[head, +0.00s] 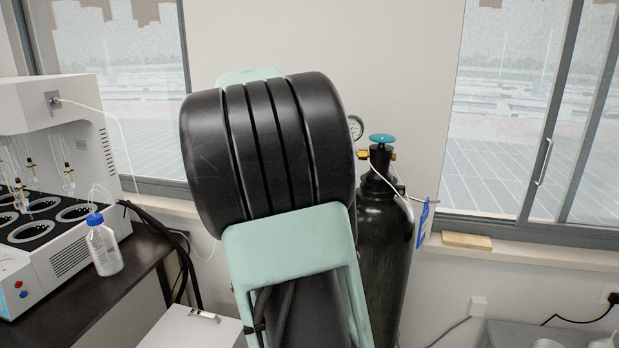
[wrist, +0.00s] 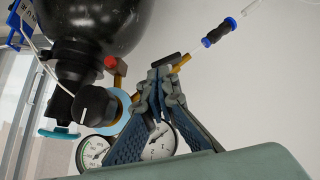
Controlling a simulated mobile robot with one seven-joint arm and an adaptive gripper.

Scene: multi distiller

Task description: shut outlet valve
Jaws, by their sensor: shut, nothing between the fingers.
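The black gas cylinder (head: 385,250) stands behind my arm in the head view, with a teal handwheel (head: 382,139) on top and a gauge (head: 355,127) beside it. In the wrist view the cylinder (wrist: 95,25) appears tipped over, with the handwheel (wrist: 58,133), a black knob (wrist: 97,103) and two gauges, one (wrist: 93,152) clear and one (wrist: 158,142) seen between my fingers. My gripper (wrist: 165,76) is shut and empty, its tips close to the brass outlet fitting (wrist: 181,62). I cannot tell whether they touch. The fingers partly cover the outlet parts. My gripper is hidden in the head view.
A blue and black hose connector (wrist: 218,33) runs from the outlet. A blue tag (head: 423,222) hangs on the cylinder. The white distiller (head: 55,170) and a bottle (head: 103,245) stand on the dark bench at left. The wall and windowsill are behind.

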